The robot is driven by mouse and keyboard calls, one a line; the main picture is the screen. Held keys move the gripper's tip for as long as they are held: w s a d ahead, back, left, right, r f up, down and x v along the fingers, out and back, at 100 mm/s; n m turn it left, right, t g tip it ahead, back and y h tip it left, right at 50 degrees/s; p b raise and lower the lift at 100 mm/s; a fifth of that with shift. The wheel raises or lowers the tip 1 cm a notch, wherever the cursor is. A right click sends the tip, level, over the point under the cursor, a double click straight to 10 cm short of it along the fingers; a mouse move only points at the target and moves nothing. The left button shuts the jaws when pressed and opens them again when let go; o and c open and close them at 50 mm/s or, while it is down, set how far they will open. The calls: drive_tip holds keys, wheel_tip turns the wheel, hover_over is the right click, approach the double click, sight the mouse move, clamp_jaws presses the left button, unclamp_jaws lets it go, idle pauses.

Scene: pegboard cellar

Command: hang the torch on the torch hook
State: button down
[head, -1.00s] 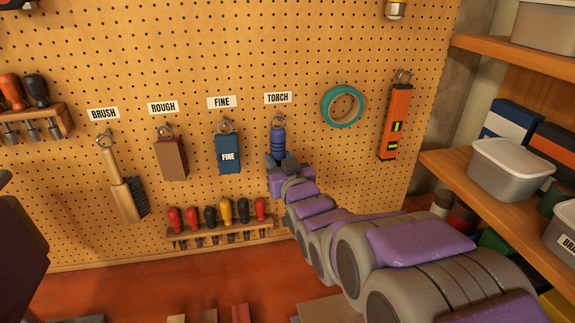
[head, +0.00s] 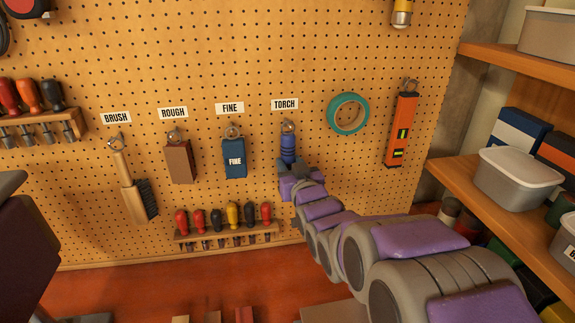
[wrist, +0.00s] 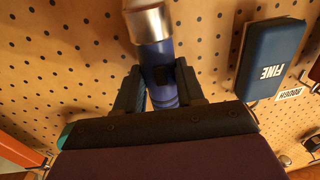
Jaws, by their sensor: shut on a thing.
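The blue torch (head: 288,149) is upright against the pegboard, directly below the TORCH label (head: 285,104). A metal hook or ring (head: 288,126) shows at its top. I cannot tell whether the torch's loop is around the hook. My gripper (head: 290,170) is shut on the torch's lower body from below. In the wrist view, the torch (wrist: 153,55) shows a blue body and a silver end, and the two dark fingers of my gripper (wrist: 158,88) sit on either side of it. The hook is not visible in the wrist view.
The blue FINE block (head: 234,158), brown ROUGH block (head: 180,162) and brush (head: 133,193) hang to the left. Teal tape (head: 348,114) and an orange level (head: 402,130) hang to the right. A screwdriver rack (head: 227,236) is below. Shelves with tubs (head: 518,178) stand at right.

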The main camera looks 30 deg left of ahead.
drive_tip(key=shift+d+r, duration=0.15)
drive_tip(key=shift+d, duration=0.1)
drive_tip(key=c, duration=1.1)
unclamp_jaws()
drive_tip(key=shift+a, duration=0.1)
drive_tip(key=o, duration=0.5)
drive_tip(key=shift+a+f, duration=0.2)
drive_tip(key=shift+a, duration=0.35)
drive_tip(key=b+v, duration=0.4)
drive_tip(key=v, duration=1.3)
drive_tip(key=shift+d+b, duration=0.35)
drive_tip(key=shift+r, duration=0.1)
